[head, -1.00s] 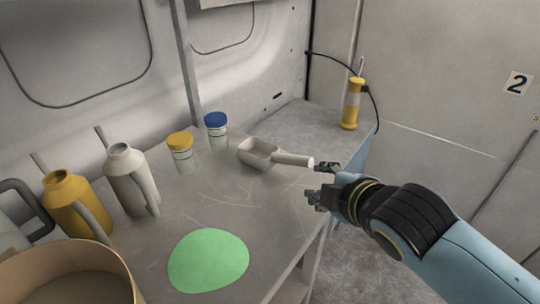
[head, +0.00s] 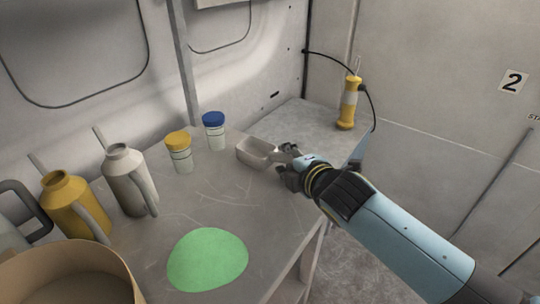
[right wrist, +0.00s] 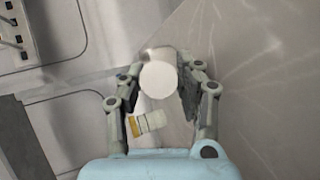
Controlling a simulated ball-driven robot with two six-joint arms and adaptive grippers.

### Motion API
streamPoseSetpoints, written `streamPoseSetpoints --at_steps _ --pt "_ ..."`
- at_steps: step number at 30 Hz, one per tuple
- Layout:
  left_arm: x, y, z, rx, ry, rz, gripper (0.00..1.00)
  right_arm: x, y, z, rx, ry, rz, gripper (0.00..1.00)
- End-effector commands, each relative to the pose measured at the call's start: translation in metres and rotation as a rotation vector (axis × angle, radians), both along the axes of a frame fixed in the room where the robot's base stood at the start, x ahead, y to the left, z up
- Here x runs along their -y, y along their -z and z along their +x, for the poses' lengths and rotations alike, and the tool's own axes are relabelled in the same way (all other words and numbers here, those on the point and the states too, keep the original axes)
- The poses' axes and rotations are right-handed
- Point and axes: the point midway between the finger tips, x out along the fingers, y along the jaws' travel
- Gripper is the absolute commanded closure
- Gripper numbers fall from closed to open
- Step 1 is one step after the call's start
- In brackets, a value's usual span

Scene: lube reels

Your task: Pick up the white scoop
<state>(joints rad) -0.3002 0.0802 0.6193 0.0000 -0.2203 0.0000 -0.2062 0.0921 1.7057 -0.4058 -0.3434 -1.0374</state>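The white scoop (head: 256,151) lies on the grey table (head: 215,200), its bowl toward the back and its handle pointing right. My right gripper (head: 288,162) is at the handle and hides most of it in the head view. In the right wrist view, the round white handle end (right wrist: 158,80) sits between the two fingers of my right gripper (right wrist: 163,72). The fingers stand apart on either side of it and look open; contact is not clear. My left gripper is not in view.
A yellow-lidded jar (head: 179,153) and a blue-lidded jar (head: 214,132) stand left of the scoop. A white jug (head: 128,180), a yellow jug (head: 72,205) and a round tan container (head: 70,280) are farther left. A green patch (head: 207,260) lies in front. A yellow lamp-like tool (head: 348,105) stands behind right.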

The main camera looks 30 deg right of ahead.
Motion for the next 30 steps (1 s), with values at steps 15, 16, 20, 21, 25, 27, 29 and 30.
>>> streamPoseSetpoints --at_steps 15,16,20,21,25,27,29,30 --pt "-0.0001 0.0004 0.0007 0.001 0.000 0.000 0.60 0.0018 0.0061 0.0147 0.000 0.000 0.002 0.84" --pt "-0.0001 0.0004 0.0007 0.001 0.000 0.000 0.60 0.0018 0.0061 0.0147 0.000 0.000 0.002 0.88" --pt "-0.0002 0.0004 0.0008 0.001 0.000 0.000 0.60 0.0017 0.0063 0.0145 -0.001 0.000 0.002 1.00" --pt "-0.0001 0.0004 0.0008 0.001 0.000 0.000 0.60 0.0017 0.0063 0.0145 -0.001 0.000 0.002 1.00" --pt "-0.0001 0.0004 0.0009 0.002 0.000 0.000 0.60 0.0016 0.0062 0.0145 0.000 0.000 0.002 1.00" --pt "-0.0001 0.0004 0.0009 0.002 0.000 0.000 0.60 0.0016 0.0061 0.0145 -0.001 0.000 0.002 1.00" --pt "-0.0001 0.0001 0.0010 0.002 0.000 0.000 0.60 0.0016 0.0049 0.0145 0.000 0.000 0.002 1.00" --pt "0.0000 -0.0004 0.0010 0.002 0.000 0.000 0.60 0.0017 0.0034 0.0146 0.000 0.000 0.002 1.00"
